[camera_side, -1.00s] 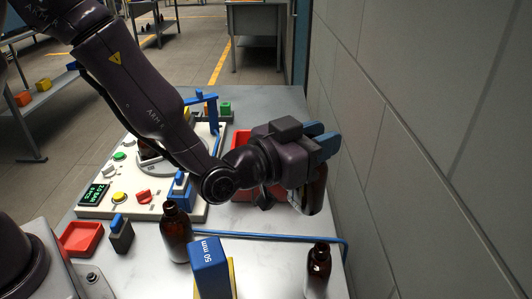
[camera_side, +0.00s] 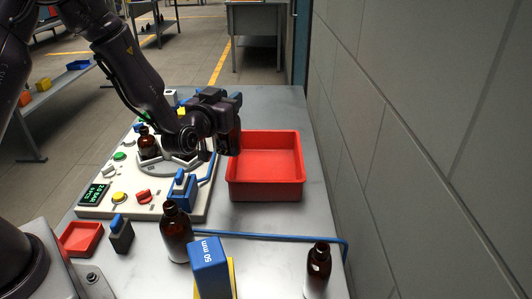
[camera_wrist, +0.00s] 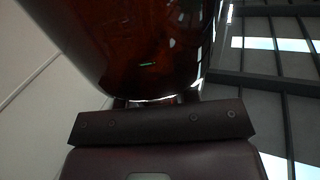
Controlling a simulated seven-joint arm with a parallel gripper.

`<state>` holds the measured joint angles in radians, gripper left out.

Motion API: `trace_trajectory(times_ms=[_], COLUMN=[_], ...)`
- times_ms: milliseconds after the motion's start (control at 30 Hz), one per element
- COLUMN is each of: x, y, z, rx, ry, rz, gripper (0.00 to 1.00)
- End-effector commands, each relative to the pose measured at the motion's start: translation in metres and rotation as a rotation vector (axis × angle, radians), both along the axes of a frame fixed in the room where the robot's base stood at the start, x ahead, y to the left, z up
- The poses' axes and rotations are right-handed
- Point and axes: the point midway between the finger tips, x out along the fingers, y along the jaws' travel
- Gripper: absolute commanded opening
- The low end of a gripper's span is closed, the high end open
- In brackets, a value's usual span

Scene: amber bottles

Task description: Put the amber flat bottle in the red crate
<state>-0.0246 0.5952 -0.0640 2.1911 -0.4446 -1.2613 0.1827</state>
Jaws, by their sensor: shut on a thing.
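My gripper (camera_side: 234,112) is shut on an amber bottle (camera_side: 233,141), taken to be the flat one, and holds it above the left rim of the red crate (camera_side: 266,193). In the wrist view the bottle (camera_wrist: 140,45) fills the upper middle as a dark red-brown, glossy body, close against the dark gripper part (camera_wrist: 160,122). Its neck is out of that view. The crate's visible floor is empty; its far left corner is hidden behind my gripper and the bottle.
Amber bottles stand at the front middle (camera_side: 176,236), front right (camera_side: 318,270) and on the white panel's turntable (camera_side: 147,142). A blue block (camera_side: 210,265) stands in front. A blue hose (camera_side: 270,236) crosses before the crate. A wall (camera_side: 430,150) borders the right.

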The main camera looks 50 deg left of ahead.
Motion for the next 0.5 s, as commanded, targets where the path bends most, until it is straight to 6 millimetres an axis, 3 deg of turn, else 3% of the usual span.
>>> trace_trajectory(times_ms=[233,500], x=[0.011,0.072], y=[0.001,0.008], z=[-0.020,-0.048], rx=[0.000,-0.001], ry=[-0.002,-0.003], rz=[0.000,0.000], gripper=[0.00,0.00])
